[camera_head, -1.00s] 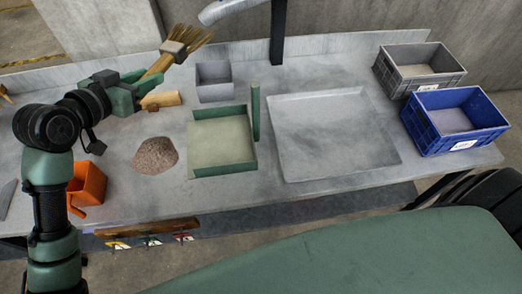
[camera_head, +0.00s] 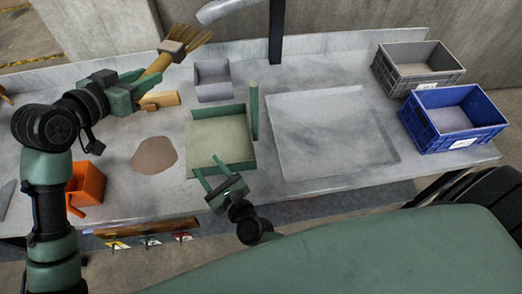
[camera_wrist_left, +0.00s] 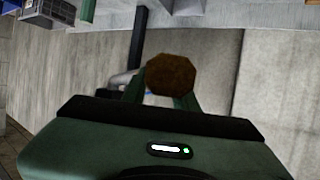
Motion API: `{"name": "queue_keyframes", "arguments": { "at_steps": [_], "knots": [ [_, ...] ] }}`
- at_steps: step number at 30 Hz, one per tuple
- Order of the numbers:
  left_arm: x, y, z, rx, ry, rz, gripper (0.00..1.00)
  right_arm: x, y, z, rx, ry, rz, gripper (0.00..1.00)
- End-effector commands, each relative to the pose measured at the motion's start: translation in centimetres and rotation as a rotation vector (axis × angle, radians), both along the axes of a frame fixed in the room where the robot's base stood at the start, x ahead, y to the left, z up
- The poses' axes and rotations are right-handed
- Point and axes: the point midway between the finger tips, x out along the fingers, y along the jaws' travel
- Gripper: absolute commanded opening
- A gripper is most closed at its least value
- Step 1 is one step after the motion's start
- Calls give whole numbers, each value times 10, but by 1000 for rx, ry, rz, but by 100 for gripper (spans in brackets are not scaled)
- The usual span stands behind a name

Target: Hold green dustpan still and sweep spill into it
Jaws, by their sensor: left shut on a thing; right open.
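The green dustpan (camera_head: 222,143) lies on the grey table, with its upright green handle (camera_head: 254,112) at its right side. The brown spill (camera_head: 154,156) is a round patch left of the dustpan, apart from it. My left gripper (camera_head: 138,82) is shut on the wooden handle of a brush (camera_head: 172,52), holding it raised above the back of the table with the bristles pointing up and right. In the left wrist view, the brown end of the brush (camera_wrist_left: 171,76) shows between the fingers. My right gripper (camera_head: 211,169) is open and empty at the dustpan's front edge; contact is unclear.
An orange container (camera_head: 87,184) stands left of the spill. A small grey bin (camera_head: 213,90) and a wooden block (camera_head: 160,100) are behind. A shallow grey tray (camera_head: 330,181) lies right of the dustpan. Grey (camera_head: 418,87) and blue (camera_head: 470,137) crates stand at the right.

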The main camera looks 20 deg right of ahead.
Motion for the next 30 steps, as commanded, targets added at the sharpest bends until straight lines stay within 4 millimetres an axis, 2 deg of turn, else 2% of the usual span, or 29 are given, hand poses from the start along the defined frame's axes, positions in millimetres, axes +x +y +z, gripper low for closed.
{"name": "queue_keyframes", "arguments": {
  "at_steps": [1, 3, 6, 10, 13, 17, 20, 30],
  "knots": [
    [0, 0, 1, -1, -1, 0, 0, 5, -24, 12, 39, -40, -82, 47],
    [0, 0, 1, -1, -1, 0, 0, 8, -56, 27, 97, -95, -186, 47],
    [0, 0, 1, -1, -1, 0, 0, 3, -100, 15, 121, -107, -311, 47],
    [0, 0, 1, -1, -1, 0, 0, -4, -136, 12, 143, -132, -417, 47],
    [0, 0, 1, -1, -1, 0, 0, -6, -150, 10, 150, -143, -461, 47],
    [0, 0, 1, -1, -1, 0, 0, 0, -158, 10, 153, -148, -477, 47],
    [0, 0, 1, -1, -1, 0, 0, 14, -160, 11, 152, -150, -477, 47],
    [0, 0, 1, -1, -1, 0, 0, 77, -175, 11, 151, -149, -475, 47]
  ]
}}
